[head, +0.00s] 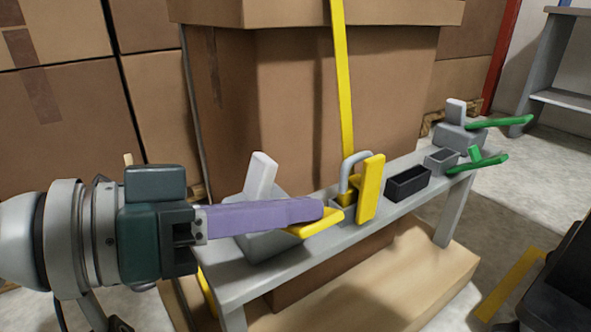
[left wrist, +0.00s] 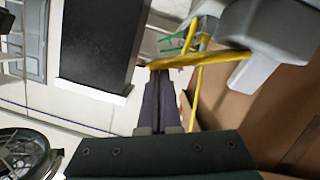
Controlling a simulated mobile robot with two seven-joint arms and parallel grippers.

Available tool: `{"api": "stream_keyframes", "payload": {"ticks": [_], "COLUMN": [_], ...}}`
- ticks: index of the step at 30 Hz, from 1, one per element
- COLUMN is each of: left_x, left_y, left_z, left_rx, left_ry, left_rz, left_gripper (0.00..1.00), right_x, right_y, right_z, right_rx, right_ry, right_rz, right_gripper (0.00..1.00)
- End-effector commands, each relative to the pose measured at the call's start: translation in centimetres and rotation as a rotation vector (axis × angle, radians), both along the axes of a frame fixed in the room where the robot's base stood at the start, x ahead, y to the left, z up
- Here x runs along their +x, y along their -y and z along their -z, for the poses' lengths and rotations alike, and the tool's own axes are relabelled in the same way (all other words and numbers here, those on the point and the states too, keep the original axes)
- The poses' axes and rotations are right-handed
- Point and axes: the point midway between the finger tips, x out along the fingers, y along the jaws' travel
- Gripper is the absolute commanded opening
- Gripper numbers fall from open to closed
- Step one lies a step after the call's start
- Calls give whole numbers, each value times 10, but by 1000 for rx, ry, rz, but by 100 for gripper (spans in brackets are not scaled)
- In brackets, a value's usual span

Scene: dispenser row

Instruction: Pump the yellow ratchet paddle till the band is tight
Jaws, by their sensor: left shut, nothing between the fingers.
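The yellow ratchet paddle (head: 370,188) stands upright at the ratchet on the grey bench. The yellow band (head: 342,70) runs from the ratchet up over the carton and looks straight; I cannot tell its tension. My left gripper (head: 322,209), with purple fingers, is shut and empty. It reaches in from the left, its tips left of the paddle and apart from it. The tips are close to a yellow lever (head: 318,223) on the nearer grey dispenser; the lever crosses just beyond the fingertips in the left wrist view (left wrist: 205,60). Contact is unclear. My right gripper is not in view.
The grey bench (head: 290,272) also holds a black open bin (head: 408,183) and a grey dispenser with a green lever (head: 500,122). A second green lever (head: 485,162) is nearby. Stacked cartons (head: 55,115) stand behind.

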Motion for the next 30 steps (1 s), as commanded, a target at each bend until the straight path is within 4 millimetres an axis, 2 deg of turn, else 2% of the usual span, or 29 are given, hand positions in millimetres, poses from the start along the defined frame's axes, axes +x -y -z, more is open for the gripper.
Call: {"api": "stream_keyframes", "payload": {"ticks": [10,22,30], "left_x": [-5,-13,-14], "left_y": [3,9,10], "left_z": [9,31,33], "left_rx": [51,187,185], "left_ry": [67,251,246], "left_rz": [2,2,2], "left_gripper": [0,0,0], "right_x": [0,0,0], "right_y": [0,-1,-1], "right_z": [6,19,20], "right_rx": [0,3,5], "right_ry": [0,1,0], "right_rz": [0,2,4], "right_gripper": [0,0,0]}}
